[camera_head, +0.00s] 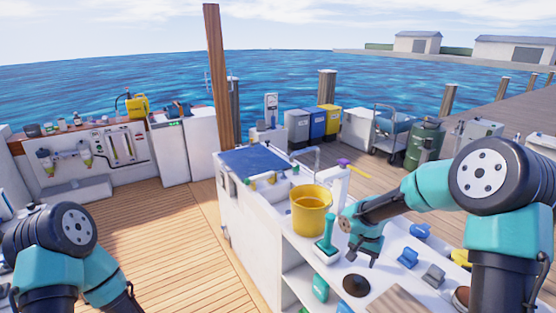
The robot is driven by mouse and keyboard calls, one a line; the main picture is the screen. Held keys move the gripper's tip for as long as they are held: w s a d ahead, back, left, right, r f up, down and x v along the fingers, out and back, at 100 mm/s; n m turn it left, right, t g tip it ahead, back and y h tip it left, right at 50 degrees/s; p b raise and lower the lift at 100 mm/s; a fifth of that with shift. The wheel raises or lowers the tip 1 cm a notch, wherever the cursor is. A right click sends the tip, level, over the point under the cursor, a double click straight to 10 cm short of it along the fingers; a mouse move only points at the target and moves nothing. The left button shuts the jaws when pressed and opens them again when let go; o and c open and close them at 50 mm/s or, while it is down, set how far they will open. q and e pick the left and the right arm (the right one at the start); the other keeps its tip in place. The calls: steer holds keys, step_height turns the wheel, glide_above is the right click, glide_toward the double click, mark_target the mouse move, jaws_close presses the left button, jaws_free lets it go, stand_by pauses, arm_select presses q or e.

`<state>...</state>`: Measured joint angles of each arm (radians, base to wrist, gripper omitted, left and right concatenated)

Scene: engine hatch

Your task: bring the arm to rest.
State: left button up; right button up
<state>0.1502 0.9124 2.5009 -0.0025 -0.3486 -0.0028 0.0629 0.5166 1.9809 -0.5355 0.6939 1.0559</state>
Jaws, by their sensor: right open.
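My right arm comes in from the right side of the picture. Its gripper (362,258) is open and empty, hanging just above the white counter. It is a little right of a green-handled tool (326,243) and behind a dark round disc (356,285). I cannot tell whether its fingertips touch the counter. My left arm shows at the lower left with its links bent down; its gripper is out of the picture.
The white counter (300,255) carries a yellow bucket (311,208), a blue clamp-like piece (408,257) and a grey one (433,275). A brown post (219,80) stands behind it. The wooden deck (170,245) at left is clear.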

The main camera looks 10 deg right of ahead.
steer(key=s+a+f+n+y, duration=0.1)
steer(key=s+a+f+n, duration=0.2)
steer(key=s+a+f, duration=0.3)
steer(key=s+a+f+n+y, duration=0.2)
steer(key=s+a+f, duration=0.4)
steer(key=s+f, duration=0.9)
step_height(320, 180, down, 2)
steer(key=shift+f+n+t+y, duration=0.15)
steer(key=shift+n+t+y, duration=0.2)
steer(key=shift+n, duration=0.25)
steer(key=shift+s+d, duration=0.1)
